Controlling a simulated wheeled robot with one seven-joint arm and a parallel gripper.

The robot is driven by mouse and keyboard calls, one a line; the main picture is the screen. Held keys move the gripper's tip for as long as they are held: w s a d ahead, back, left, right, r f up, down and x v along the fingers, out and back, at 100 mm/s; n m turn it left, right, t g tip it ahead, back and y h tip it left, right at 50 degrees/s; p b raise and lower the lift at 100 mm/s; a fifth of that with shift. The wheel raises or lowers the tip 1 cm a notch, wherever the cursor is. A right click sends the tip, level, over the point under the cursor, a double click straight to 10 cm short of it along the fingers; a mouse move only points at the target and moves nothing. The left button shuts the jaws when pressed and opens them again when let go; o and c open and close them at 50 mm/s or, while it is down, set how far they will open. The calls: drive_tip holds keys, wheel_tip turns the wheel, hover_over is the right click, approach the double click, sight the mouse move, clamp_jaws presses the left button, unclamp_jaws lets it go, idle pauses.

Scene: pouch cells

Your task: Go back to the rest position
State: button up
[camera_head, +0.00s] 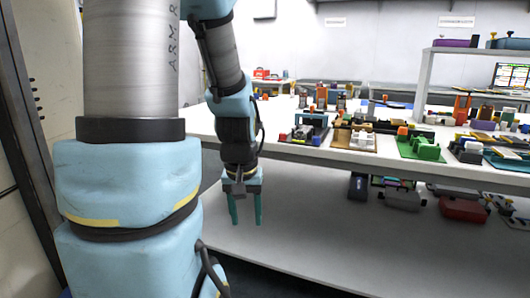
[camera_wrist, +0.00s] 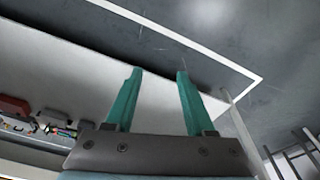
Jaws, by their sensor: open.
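My gripper (camera_head: 246,221) hangs fingers-down in front of the workbench's front edge, to the left of the items on top. Its two teal fingers are apart, with nothing between them. In the wrist view my gripper (camera_wrist: 155,75) also shows open and empty, with part of the white lower shelf and the grey floor beyond it. My arm comes down from the upper middle of the head view.
The white workbench (camera_head: 290,150) carries several small fixtures, including a green block assembly (camera_head: 427,149). The lower shelf (camera_head: 330,225) holds several devices at right, including a red one (camera_head: 463,209). Its left part is bare. Grey floor (camera_wrist: 270,45) is clear.

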wheel_tip(320, 180, up, 21)
drive_tip(key=s+a+p, duration=0.2)
drive_tip(key=p, duration=1.8)
drive_tip(key=shift+a+m, duration=0.15)
drive_tip(key=shift+m, duration=0.15)
drive_tip(key=shift+s+f, duration=0.1)
drive_tip(key=shift+c, duration=0.4)
